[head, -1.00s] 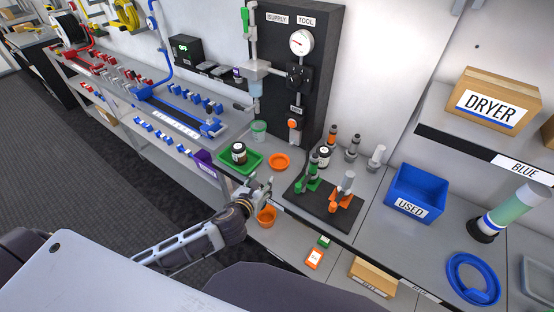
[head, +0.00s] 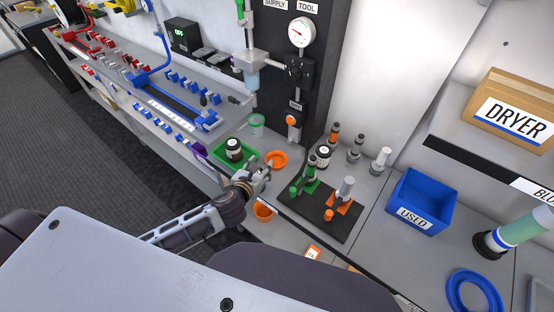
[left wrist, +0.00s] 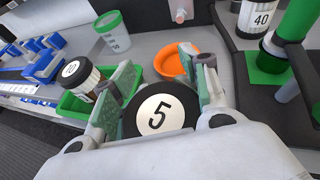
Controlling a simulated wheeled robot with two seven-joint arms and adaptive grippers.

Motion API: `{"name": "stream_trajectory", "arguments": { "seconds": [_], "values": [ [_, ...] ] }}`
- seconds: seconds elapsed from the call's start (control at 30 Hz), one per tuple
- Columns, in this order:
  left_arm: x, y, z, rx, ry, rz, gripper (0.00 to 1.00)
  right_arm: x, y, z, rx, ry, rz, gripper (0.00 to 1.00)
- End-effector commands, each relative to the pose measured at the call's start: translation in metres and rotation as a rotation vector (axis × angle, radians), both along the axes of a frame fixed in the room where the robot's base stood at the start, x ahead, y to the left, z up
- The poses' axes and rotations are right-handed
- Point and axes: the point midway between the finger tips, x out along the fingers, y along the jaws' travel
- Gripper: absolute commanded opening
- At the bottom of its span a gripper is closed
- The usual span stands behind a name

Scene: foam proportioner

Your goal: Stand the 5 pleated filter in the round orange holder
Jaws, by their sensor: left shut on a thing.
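My left gripper (head: 262,177) is shut on the 5 filter, whose black round end with a white "5" label (left wrist: 158,112) faces the camera between the fingers in the left wrist view. The filter's body is mostly hidden by the gripper. The round orange holder (head: 277,158) is a shallow dish on the bench, just beyond the fingertips in the head view. It also shows in the left wrist view (left wrist: 178,62), beyond the filter. I cannot tell whether the filter touches the holder. My right gripper is not in view.
A black mat (head: 323,217) with green and orange stands lies to the right. A blue USED bin (head: 421,200) is farther right.

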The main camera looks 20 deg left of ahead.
Motion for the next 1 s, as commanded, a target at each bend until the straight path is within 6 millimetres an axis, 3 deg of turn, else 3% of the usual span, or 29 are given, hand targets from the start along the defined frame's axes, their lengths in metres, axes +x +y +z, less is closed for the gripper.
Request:
{"name": "stream_trajectory", "arguments": {
  "seconds": [0.43, 1.0],
  "values": [
    [-0.003, 0.0, -0.003, 0.0, 0.003, 0.0, 0.19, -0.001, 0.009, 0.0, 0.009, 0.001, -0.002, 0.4],
    [-0.018, -0.007, -0.018, -0.002, 0.009, 0.028, 0.19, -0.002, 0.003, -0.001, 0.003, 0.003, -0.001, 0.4]
  ]
}}
